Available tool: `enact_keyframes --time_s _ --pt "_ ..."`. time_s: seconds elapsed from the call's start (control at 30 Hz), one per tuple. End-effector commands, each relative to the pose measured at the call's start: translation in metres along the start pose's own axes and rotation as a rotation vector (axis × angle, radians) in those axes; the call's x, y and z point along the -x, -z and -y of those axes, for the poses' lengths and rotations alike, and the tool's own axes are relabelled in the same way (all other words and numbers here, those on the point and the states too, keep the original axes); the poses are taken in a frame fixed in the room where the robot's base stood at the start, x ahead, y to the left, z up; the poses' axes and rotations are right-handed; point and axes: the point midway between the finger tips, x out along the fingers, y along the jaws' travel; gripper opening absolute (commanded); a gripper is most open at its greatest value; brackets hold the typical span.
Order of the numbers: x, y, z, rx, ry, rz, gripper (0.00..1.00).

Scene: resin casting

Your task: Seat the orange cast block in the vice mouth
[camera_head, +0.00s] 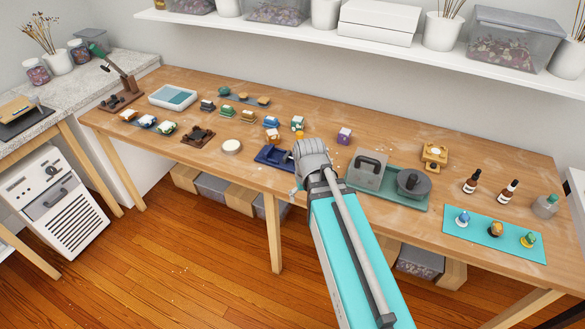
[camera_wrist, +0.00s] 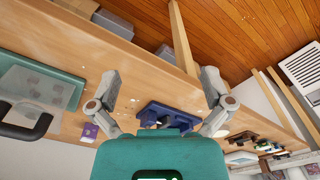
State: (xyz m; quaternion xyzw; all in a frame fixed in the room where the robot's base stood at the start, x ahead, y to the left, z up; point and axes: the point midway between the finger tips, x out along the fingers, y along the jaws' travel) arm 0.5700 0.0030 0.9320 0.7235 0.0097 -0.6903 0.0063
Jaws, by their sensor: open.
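The dark blue vice (camera_head: 268,157) sits near the table's front edge, left of my gripper (camera_head: 297,190). In the wrist view the vice (camera_wrist: 168,113) shows between my gripper's fingers (camera_wrist: 160,76), partly hidden by the teal gripper body. The fingers are spread wide with nothing between their tips. A small orange block with a pale top (camera_head: 272,134) stands just behind the vice in the head view; it looks like the orange cast block. I cannot make it out in the wrist view. The vice mouth is too small and partly covered to read clearly.
A green tray (camera_head: 418,203) with a grey handled block (camera_head: 368,168) and dark round pot (camera_head: 413,184) lies right of my arm. A purple block (camera_head: 344,136) stands behind. Several small coloured blocks and a pale round disc (camera_head: 231,147) lie left.

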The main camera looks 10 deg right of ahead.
Motion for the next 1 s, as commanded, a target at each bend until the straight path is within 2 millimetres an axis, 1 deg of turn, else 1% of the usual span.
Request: enact_keyframes --time_s 0.03,0.13,0.23,0.43,0.47,0.6,0.67,0.7,1.0 --pt "0.001 -0.017 -0.001 -0.01 -0.003 0.016 1.0" --pt "0.001 -0.03 -0.003 -0.02 -0.005 0.039 1.0" --pt "0.001 -0.034 -0.003 -0.024 -0.006 0.048 1.0" --pt "0.001 -0.033 -0.003 -0.023 -0.006 0.048 1.0" --pt "0.001 -0.033 -0.003 -0.023 -0.006 0.048 0.98" --pt "0.001 -0.033 -0.003 -0.023 -0.006 0.047 0.72" --pt "0.001 -0.033 -0.003 -0.023 -0.006 0.047 0.61" --pt "0.001 -0.033 -0.003 -0.023 -0.006 0.047 0.57" --pt "0.001 -0.033 -0.003 -0.022 -0.006 0.047 0.57"
